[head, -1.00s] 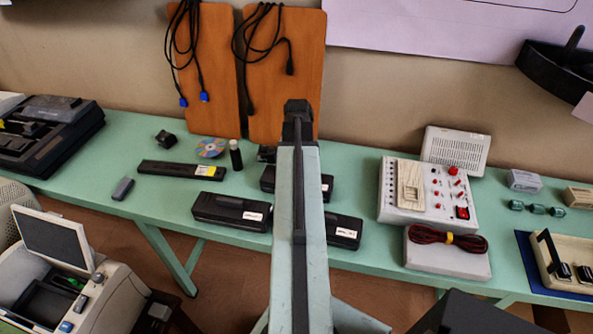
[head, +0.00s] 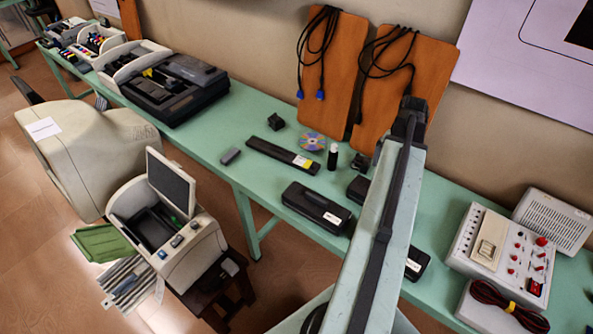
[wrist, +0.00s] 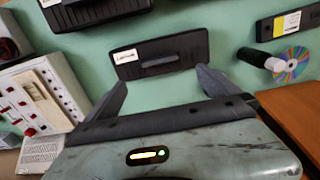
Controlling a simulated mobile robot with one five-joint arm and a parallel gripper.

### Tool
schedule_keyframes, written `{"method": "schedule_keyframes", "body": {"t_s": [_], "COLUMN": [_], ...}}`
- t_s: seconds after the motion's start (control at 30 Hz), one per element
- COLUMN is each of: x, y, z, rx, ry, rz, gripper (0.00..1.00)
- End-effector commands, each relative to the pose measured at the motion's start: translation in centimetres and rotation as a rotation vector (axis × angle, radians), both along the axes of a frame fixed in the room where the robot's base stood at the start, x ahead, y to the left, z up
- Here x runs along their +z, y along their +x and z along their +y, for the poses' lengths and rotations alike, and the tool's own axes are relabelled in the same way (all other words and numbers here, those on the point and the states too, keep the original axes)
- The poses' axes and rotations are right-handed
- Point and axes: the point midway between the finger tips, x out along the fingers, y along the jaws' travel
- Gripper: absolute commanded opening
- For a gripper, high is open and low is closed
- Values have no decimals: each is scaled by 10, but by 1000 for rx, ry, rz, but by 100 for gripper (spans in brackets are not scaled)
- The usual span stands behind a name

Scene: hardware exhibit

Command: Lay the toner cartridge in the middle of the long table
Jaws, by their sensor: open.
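Several black cartridges with pale labels lie on the long green table (head: 225,130). One blocky cartridge (wrist: 160,60) lies ahead of my open gripper (wrist: 161,77) in the wrist view, roughly between the finger lines; the jaws hold nothing. In the head view this cartridge (head: 357,188) is mostly hidden behind my arm, as are the jaws. A similar cartridge (head: 316,207) lies left of my arm, and another (head: 416,263) shows at its right. A thinner black bar (head: 283,156) has a yellow label. I cannot tell which is the toner cartridge.
A dark bottle with a white cap (head: 333,156) and a disc (head: 312,141) lie near the cartridges. A white control box (head: 500,252) with red knobs stands right. A black machine (head: 172,90) stands left. Bare table lies around the small grey block (head: 230,155).

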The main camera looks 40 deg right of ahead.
Motion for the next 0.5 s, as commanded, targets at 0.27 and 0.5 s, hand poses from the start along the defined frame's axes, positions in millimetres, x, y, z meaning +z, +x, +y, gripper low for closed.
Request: {"method": "schedule_keyframes", "body": {"t_s": [0.27, 0.5], "x": [0, 0], "y": [125, 211], "z": [136, 354], "rx": [392, 921], "ry": [0, 0], "rz": [0, 0], "gripper": [100, 100]}}
